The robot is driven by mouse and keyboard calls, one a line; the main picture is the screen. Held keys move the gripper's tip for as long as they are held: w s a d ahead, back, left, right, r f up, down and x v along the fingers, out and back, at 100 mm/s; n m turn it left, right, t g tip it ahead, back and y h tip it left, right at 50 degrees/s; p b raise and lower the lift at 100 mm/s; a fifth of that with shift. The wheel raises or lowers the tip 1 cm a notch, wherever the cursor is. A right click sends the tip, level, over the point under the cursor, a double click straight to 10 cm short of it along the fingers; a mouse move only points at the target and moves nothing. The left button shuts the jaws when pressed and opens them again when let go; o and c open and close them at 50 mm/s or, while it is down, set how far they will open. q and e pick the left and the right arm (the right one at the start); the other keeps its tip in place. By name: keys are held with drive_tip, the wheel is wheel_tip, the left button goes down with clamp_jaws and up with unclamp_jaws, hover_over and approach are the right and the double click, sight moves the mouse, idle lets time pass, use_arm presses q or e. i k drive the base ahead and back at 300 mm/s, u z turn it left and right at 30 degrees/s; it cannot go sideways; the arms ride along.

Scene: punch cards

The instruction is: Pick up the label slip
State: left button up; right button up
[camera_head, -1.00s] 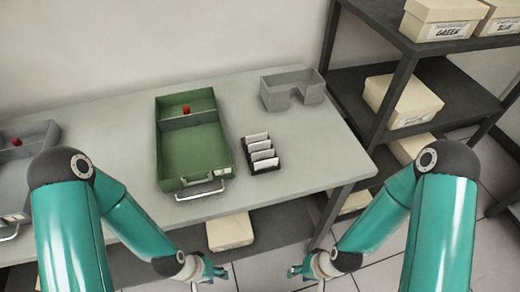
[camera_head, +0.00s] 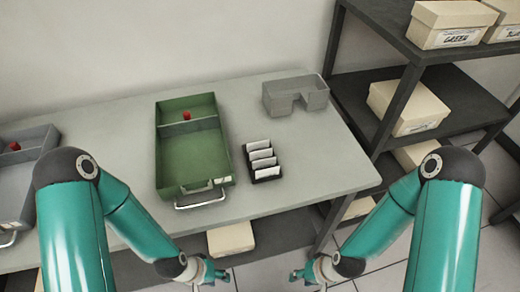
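Several white slips (camera_head: 261,154) stand in a row in a small black rack (camera_head: 269,179) on the table, right of the green drawer. A small pale label (camera_head: 221,181) also shows on the front of the green drawer (camera_head: 197,153); I cannot tell which of these is the label slip. My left gripper (camera_head: 222,275) and my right gripper (camera_head: 296,275) are low in the view, in front of the table's front edge and apart from the slips. Nothing shows in either gripper. Their fingers are too small to tell open from shut.
The green drawer has a red block (camera_head: 187,116) in its back compartment and a metal handle in front. A grey drawer (camera_head: 40,180) lies at the left. A grey notched bin (camera_head: 296,96) stands at the back right. A dark shelf (camera_head: 420,90) with cream boxes stands right of the table.

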sight(264, 145)
drive_tip(key=u, duration=1.7)
drive_tip(key=i, duration=0.15)
drive_tip(key=z, duration=3.25)
drive_tip(key=k, duration=0.8)
drive_tip(key=u, duration=0.4)
